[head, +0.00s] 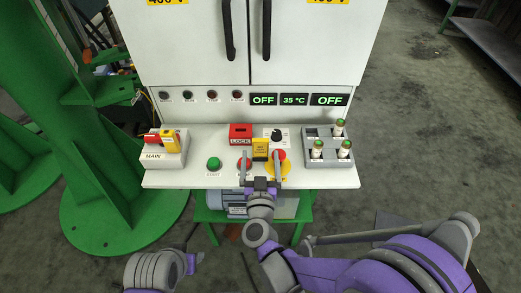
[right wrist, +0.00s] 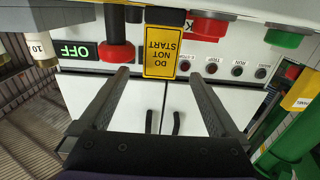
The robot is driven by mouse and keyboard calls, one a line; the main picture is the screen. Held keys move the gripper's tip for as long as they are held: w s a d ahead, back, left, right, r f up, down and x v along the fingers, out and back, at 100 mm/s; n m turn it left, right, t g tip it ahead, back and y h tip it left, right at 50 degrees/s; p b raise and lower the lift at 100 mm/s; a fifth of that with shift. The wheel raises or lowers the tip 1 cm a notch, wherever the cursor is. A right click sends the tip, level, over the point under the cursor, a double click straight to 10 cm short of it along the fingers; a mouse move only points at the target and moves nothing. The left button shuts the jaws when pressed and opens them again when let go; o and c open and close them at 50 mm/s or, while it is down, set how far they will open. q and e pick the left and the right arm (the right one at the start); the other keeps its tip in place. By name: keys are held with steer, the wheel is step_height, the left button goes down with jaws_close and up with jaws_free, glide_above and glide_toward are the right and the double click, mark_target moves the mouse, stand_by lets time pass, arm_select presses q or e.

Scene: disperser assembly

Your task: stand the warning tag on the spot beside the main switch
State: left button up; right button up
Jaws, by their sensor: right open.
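In the right wrist view the tag (right wrist: 163,52) appears upside down and reads DO NOT START. My right gripper (head: 262,165) is open, its fingers on either side of the tag's line, with clear gaps to the tag. The main switch (head: 153,157) is a white box marked MAIN at the ledge's left end, with red and yellow parts on top. I cannot make out the spot beside it. My left gripper's fingers are not visible.
A red LOCK box (head: 240,132) stands just behind and left of the tag. Red buttons, a black knob (head: 277,136) and a green START button (head: 214,163) are close by. A grey holder (head: 328,160) with white cylinders is at right. The ledge between START and MAIN looks clear.

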mark_target(260, 144)
steer(key=w, duration=0.5)
steer(key=shift+w+r, duration=0.3)
steer(key=shift+w, duration=0.1)
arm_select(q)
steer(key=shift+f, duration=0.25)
